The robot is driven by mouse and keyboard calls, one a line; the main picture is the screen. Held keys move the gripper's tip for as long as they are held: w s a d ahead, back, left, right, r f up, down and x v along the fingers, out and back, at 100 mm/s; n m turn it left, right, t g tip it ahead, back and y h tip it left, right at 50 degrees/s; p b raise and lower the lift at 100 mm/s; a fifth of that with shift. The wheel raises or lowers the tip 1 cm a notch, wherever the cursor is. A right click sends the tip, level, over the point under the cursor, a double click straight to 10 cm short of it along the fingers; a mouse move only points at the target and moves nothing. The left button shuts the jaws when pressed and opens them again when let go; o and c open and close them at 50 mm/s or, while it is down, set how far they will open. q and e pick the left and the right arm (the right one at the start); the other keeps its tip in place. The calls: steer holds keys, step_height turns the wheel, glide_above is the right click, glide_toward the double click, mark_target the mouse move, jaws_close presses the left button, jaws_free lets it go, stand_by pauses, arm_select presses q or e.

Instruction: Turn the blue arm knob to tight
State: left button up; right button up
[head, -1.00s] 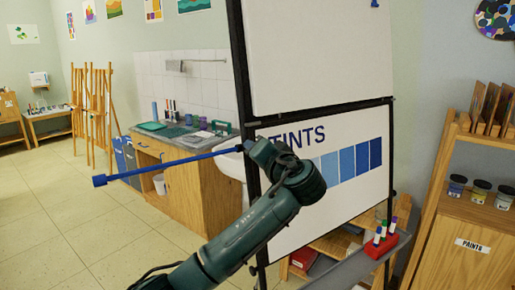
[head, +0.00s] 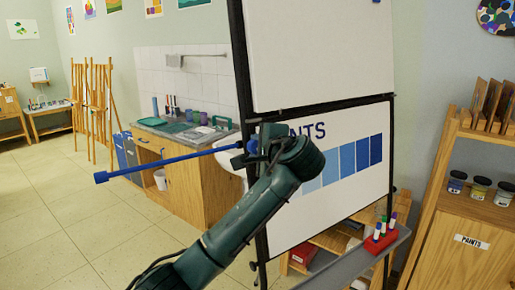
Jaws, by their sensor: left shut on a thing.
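A long blue arm (head: 170,162) sticks out to the left from the dark upright of the whiteboard stand, sloping slightly down to a small block at its free end. At its right end, by the upright, is the blue knob (head: 251,146), partly covered by my left gripper. My left gripper (head: 262,143) is shut on the blue knob, with its wrist to the right, in front of the lower board. Any tight or loose marking is hidden or too small to read. My right gripper is not in view.
The stand's lower board (head: 340,185) shows blue tint swatches behind my wrist. A red marker holder (head: 380,242) sits on the grey tray below. A wooden paints shelf (head: 470,215) stands at right. The floor at left is open.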

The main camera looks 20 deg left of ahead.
arm_select(q)
steer(key=shift+m, duration=1.2)
steer(key=shift+g, duration=0.3)
steer(key=o, duration=1)
steer(key=shift+c, duration=0.2)
steer(key=b+v, duration=0.2)
steer(key=v, duration=1.1)
